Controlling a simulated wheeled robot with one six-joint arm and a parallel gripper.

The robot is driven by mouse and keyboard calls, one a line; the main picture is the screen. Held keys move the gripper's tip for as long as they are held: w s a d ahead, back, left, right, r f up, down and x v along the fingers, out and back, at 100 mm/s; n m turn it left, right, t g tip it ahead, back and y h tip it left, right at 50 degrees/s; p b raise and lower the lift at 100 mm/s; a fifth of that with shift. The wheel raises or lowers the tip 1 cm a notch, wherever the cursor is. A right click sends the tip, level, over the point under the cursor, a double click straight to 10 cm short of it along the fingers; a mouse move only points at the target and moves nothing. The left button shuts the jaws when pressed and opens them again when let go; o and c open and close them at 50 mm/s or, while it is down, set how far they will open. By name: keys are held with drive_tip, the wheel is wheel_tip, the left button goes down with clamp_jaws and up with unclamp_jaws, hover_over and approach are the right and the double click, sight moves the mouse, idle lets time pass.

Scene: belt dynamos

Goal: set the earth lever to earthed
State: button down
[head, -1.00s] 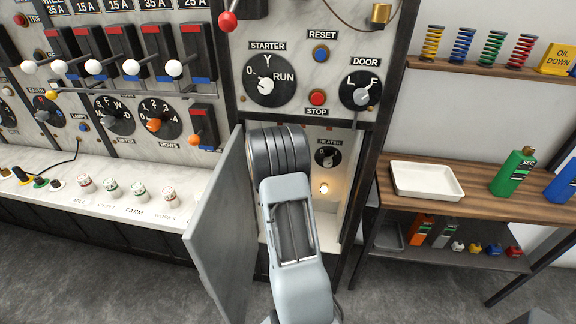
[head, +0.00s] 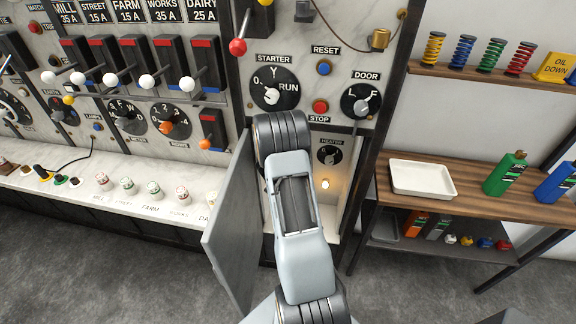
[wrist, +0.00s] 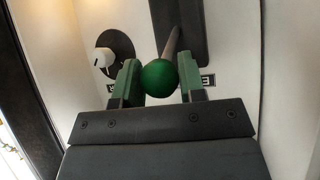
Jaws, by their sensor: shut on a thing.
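The wrist view shows a green ball knob (wrist: 158,78) on a grey rod (wrist: 173,44), which runs up to a dark slotted plate (wrist: 182,30) on a pale wall. My gripper (wrist: 158,66) has its two green fingers closed on either side of the knob. The fingers and knob partly hide a small black-and-white label (wrist: 207,80) behind them, and I cannot read it. In the head view my arm reaches into the open lower compartment (head: 334,201). There it hides the lever and my gripper.
The open grey door (head: 228,225) stands left of my arm, close to it. The heater dial (head: 329,152) and a small glowing lamp (head: 325,184) are right of it, and the dial also shows in the wrist view (wrist: 113,56). A shelf unit (head: 478,199) stands further right.

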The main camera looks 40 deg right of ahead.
drive_tip(key=shift+w+r, duration=0.15)
drive_tip(key=shift+r, duration=0.05)
drive_tip(key=c, duration=1)
unclamp_jaws()
drive_tip(key=shift+c, duration=0.2)
drive_tip(key=o, duration=0.3)
drive_tip(key=shift+f, duration=0.15)
drive_tip(key=v, duration=1.2)
drive_tip(key=shift+p, duration=0.35)
